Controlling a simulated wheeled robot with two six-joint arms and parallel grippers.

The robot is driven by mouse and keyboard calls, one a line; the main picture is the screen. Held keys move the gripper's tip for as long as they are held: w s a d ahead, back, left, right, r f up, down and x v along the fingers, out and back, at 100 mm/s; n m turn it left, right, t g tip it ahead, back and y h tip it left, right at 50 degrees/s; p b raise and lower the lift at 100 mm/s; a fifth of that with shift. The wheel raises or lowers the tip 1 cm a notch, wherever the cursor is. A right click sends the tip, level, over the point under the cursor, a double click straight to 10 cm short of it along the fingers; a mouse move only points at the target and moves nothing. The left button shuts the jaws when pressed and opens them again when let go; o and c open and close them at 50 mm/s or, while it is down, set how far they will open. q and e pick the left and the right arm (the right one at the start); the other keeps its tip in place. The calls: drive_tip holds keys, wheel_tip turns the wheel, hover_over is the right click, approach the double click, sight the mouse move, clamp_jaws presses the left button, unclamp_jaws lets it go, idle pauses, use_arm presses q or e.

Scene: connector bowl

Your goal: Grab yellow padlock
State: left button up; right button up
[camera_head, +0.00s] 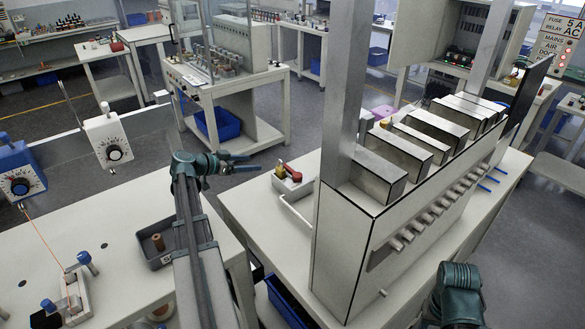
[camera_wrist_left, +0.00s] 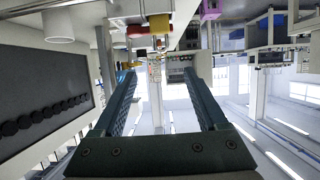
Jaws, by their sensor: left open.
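A small yellow padlock (camera_head: 280,171) sits in a white tray (camera_head: 297,208) on the middle bench, close beside a red padlock (camera_head: 293,174). In the left wrist view, the yellow padlock (camera_wrist_left: 160,22) is near the top edge, with the red one (camera_wrist_left: 139,31) to its left. My left gripper (camera_head: 240,163) is open and empty, to the left of the tray in the head view. Its two fingers point toward the padlock side and do not touch it. Part of my right arm's end (camera_head: 460,290) shows at lower right; its fingers cannot be made out.
A tall grey and white cabinet (camera_head: 345,245) with a row of metal blocks stands just right of the tray. A grey bin (camera_head: 158,247) holding a brown cylinder is on the left table.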

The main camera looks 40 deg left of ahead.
sight(279, 161)
use_arm(q)
drive_tip(key=b+x, duration=0.3)
drive_tip(key=x, duration=0.6)
drive_tip(key=shift+w+d+r, duration=0.1)
drive_tip(key=shift+w+r, duration=0.05)
use_arm(e)
drive_tip(key=f, duration=0.3)
drive_tip(key=shift+w+d+f, duration=0.1)
drive_tip(key=shift+w+f, duration=0.05)
drive_tip(key=shift+w, duration=0.1)
use_arm(q)
drive_tip(key=b+x, duration=0.2)
drive_tip(key=x, duration=0.2)
drive_tip(key=shift+w+f, duration=0.2)
drive_tip(key=shift+w, duration=0.35)
clamp_jaws()
use_arm(e)
wheel_tip(279, 161, down, 2)
